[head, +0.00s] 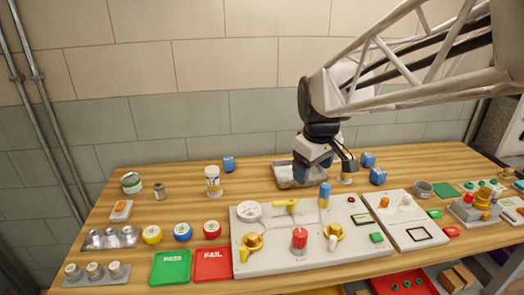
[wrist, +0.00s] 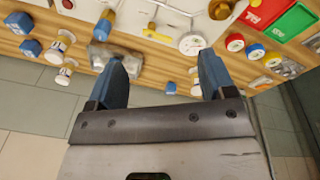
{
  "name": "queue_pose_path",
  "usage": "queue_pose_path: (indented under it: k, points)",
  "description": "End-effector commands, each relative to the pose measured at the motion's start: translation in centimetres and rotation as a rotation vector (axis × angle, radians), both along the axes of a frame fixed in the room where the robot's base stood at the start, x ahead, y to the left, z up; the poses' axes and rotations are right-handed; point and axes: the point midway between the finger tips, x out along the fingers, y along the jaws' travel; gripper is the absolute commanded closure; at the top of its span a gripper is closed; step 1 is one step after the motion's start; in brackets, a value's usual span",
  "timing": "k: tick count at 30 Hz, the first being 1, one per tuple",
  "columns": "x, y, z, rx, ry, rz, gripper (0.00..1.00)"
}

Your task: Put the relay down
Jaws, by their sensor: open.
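My gripper (head: 325,164) is open above the back of the wooden bench, with its fingers wide apart in the wrist view (wrist: 163,62). Nothing is held between them. Three small blue blocks stand on the bench: one at the back left (head: 229,163) and two at the back right, a farther one (head: 368,159) and a nearer one (head: 378,176). The frames do not show for sure which thing is the relay. A grey tray (head: 283,181) lies below my gripper, partly hidden by it in the head view; in the wrist view it is beside one finger.
A pale valve panel (head: 265,262) with knobs fills the front middle. A green PASS mat (head: 170,268) and red FAIL mat (head: 212,265) lie to its left. White-and-gold fittings (head: 213,182) stand at the back. Bare wood (head: 262,178) shows left of the tray.

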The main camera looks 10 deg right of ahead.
Motion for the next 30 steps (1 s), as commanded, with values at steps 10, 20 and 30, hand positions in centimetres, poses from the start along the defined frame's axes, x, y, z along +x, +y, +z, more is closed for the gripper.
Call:
queue_pose_path:
  k: [10, 20, 30]
  points:
    - [-9.4, 1.2, -0.7, 0.044, -0.044, -0.251, 0.24]
    - [-16.7, 1.9, -2.8, 0.091, -0.077, -0.466, 0.24]
    - [-19.0, 2.1, -3.7, 0.107, -0.085, -0.540, 0.24]
